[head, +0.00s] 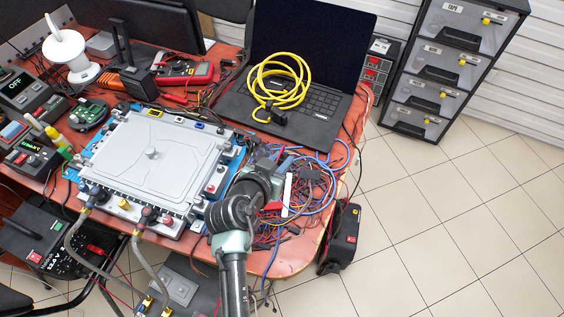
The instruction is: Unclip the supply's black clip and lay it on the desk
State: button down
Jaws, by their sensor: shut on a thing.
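My gripper (276,166) is over the right part of the red desk (279,262), just right of the grey cold plate (152,156) and close to a tangle of wires. Its jaws are shut on a small dark thing, taken to be the black clip; my wrist and the dark wires behind hide most of it. I cannot tell whether it touches anything below. The supply (50,243), a dark box with a lit readout, stands at the lower left. A red clip (95,250) and a thin red lead show beside it.
Blue, red and black wires (318,190) crowd the desk's right end. A laptop (300,75) with a coiled yellow cable (279,83) lies behind. Two grey hoses (150,262) run down from the plate's front. A drawer cabinet (455,65) stands on the tiled floor.

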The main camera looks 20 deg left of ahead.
jog(key=shift+f+b, duration=2.3)
jog(key=shift+f, duration=0.8)
jog(key=c, duration=0.7)
grip_release()
jog(key=shift+o, duration=0.2)
jog(key=p+v, duration=0.1)
jog(key=v, duration=1.2)
